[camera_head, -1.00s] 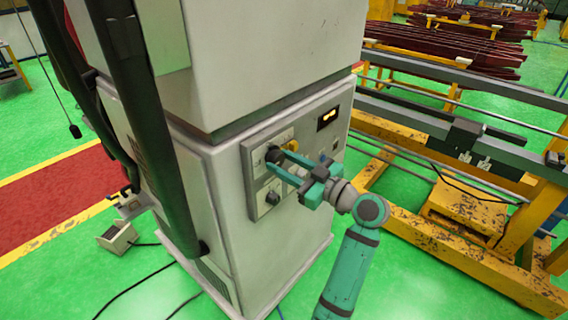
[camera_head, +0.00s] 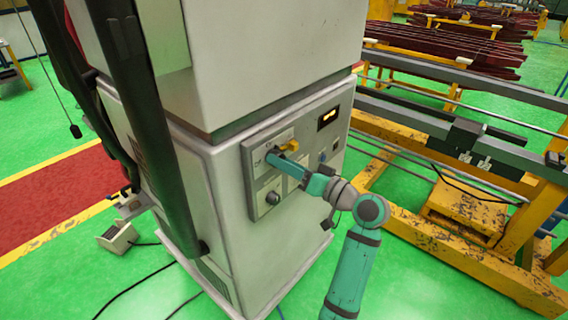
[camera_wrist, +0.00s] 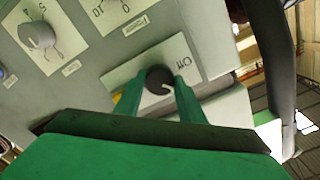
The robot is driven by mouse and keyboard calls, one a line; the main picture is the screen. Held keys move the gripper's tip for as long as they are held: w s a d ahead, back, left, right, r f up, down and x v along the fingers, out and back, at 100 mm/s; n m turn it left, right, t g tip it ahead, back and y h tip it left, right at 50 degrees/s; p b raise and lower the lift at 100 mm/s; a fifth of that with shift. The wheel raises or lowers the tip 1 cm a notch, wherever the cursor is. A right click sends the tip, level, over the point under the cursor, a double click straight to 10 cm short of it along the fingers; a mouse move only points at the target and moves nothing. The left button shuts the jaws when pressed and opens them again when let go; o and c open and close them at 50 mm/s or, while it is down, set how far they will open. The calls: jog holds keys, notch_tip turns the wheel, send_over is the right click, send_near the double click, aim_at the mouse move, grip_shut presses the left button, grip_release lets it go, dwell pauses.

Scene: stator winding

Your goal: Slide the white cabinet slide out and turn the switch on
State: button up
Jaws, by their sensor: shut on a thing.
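The white cabinet (camera_head: 215,190) stands in the middle of the head view, with a control panel on its front face. My gripper (camera_head: 272,157) reaches to the upper left plate of this panel. In the wrist view the switch is a round dark knob (camera_wrist: 158,79) on a white plate marked "Off" (camera_wrist: 188,58). My gripper (camera_wrist: 157,92) has one finger on each side of the knob and is shut on it. In the head view the fingers largely hide the knob. A white block-like part (camera_wrist: 228,105) shows beside the switch plate in the wrist view.
Another knob (camera_head: 272,197) sits lower on the panel, also seen in the wrist view (camera_wrist: 38,34). A yellow part (camera_head: 290,146) and a lit display (camera_head: 327,118) are nearby. A yellow steel frame (camera_head: 450,200) stands to the right. Cables lie on the green floor.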

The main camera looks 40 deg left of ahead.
jog(key=shift+m, duration=4.2)
jog(key=o, duration=1.1)
jog(key=shift+c, duration=0.2)
jog(key=d, duration=1)
jog(key=shift+s+d, duration=0.4)
jog(key=shift+s, duration=0.05)
jog(key=shift+f, duration=0.1)
